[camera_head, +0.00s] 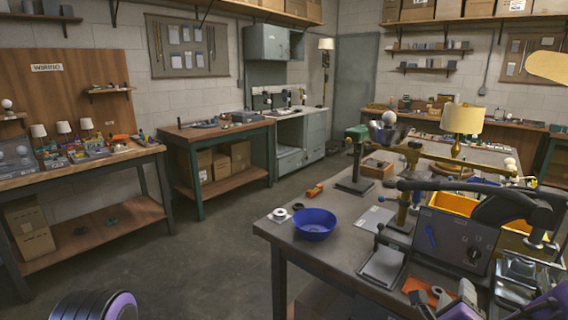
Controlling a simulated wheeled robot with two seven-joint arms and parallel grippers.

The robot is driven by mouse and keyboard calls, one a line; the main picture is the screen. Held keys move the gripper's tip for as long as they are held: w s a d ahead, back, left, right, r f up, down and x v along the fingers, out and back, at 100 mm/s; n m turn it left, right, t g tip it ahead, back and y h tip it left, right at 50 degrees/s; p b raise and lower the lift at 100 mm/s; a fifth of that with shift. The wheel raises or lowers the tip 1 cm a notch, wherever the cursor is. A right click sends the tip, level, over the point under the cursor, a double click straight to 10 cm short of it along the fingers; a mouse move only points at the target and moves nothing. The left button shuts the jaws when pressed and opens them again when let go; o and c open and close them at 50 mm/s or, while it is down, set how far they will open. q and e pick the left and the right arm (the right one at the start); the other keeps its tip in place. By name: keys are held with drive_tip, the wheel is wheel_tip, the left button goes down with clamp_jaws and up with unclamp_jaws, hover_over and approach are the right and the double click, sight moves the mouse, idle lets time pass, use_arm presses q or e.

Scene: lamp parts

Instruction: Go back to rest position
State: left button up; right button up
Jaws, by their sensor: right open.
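My right gripper (442,296) is at the bottom right edge, partly cut off, with purple and dark parts. It is open, low at the near side of the grey workbench (340,225). No object shows held in it. At the bottom left, a dark rounded part of my left arm (95,306) with a purple rim shows. My left gripper is out of view.
The workbench holds a blue bowl (314,226), a white tape roll (280,214), a yellow bin (452,204), a dark control box (455,240) and a lamp with a yellow shade (463,119). Open floor (215,245) lies between it and the left benches.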

drive_tip(key=s+a+f+n+g+y, duration=0.2)
drive_tip(key=f+n+y, duration=0.1)
drive_tip(key=f+n, duration=0.6)
drive_tip(key=s+a+f+n+g+y, duration=0.2)
drive_tip(key=f+n, duration=0.7)
drive_tip(key=s+f+n+g, duration=0.2)
drive_tip(key=s+f+g, duration=0.1)
drive_tip(key=s+f, duration=0.5)
drive_tip(key=s+a+f+n+g+y, duration=0.1)
drive_tip(key=s+f+n+g, duration=0.2)
drive_tip(key=s+f, duration=0.5)
drive_tip(key=s, duration=0.6)
drive_tip(key=shift+s+f+n, duration=0.25)
drive_tip(key=shift+f+n, duration=0.05)
drive_tip(key=shift+f, duration=0.05)
drive_tip(key=shift+a, duration=0.1)
